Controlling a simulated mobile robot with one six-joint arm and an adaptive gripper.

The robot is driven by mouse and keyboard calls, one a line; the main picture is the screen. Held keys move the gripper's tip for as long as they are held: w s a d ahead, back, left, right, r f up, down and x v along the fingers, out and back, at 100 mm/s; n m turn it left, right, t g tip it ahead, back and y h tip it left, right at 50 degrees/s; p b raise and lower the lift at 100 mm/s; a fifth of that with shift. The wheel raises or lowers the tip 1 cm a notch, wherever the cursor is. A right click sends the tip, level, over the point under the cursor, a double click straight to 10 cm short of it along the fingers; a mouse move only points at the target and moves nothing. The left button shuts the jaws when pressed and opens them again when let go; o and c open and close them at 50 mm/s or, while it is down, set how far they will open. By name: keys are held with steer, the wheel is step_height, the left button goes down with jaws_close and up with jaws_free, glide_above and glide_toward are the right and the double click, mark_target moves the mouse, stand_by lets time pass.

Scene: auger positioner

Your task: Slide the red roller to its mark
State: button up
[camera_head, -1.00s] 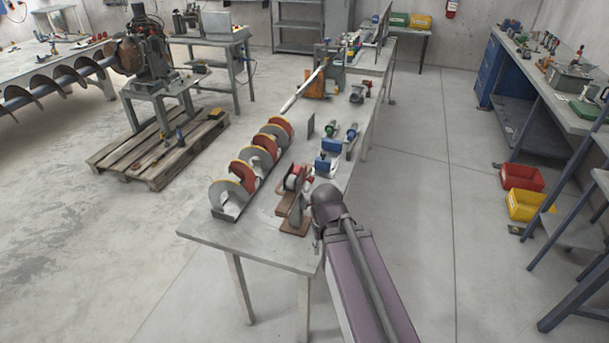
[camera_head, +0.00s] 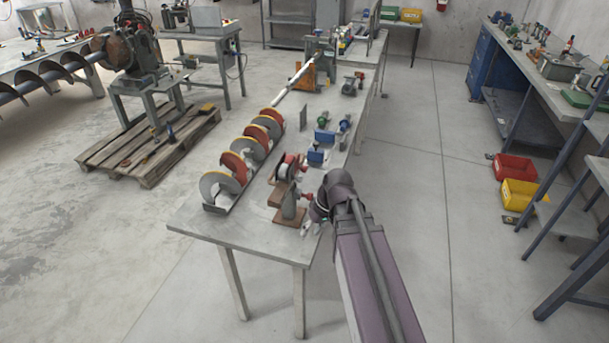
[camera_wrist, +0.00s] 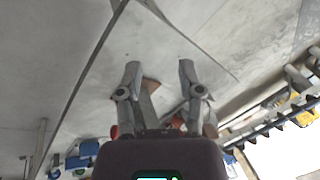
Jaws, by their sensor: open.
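A red roller-like part (camera_head: 287,167) sits on a small wooden-based stand (camera_head: 279,196) near the front end of the grey workbench (camera_head: 240,237). I cannot tell for certain that it is the task's roller, and I see no clear mark. My gripper shows in the wrist view with its two fingers apart and nothing between them (camera_wrist: 159,72). In the head view my wrist largely hides it, near the bench's right edge beside the stand. In the wrist view, red bits show partly behind the fingers.
A red bin (camera_head: 515,168) and a yellow bin (camera_head: 521,193) are on the floor at right. The bench's front left corner is clear.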

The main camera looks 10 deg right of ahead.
steer(key=w+d+n+t+y+b, duration=0.1)
steer(key=w+n+y+b, duration=0.15)
steer(key=w+y, duration=0.2)
steer(key=n+t+y+b, duration=0.7)
steer(key=b, duration=0.1)
glide_toward(305, 169)
steer(key=w+v, duration=0.1)
steer(key=v, duration=0.3)
steer(key=shift+s+f, duration=0.1)
steer(key=shift+f, duration=0.4)
steer(key=shift+a, duration=0.15)
steer(key=shift+x, duration=6.85)
steer(key=shift+r, duration=0.1)
steer(key=shift+c, duration=0.2)
steer(key=shift+w, duration=0.2)
jaws_close()
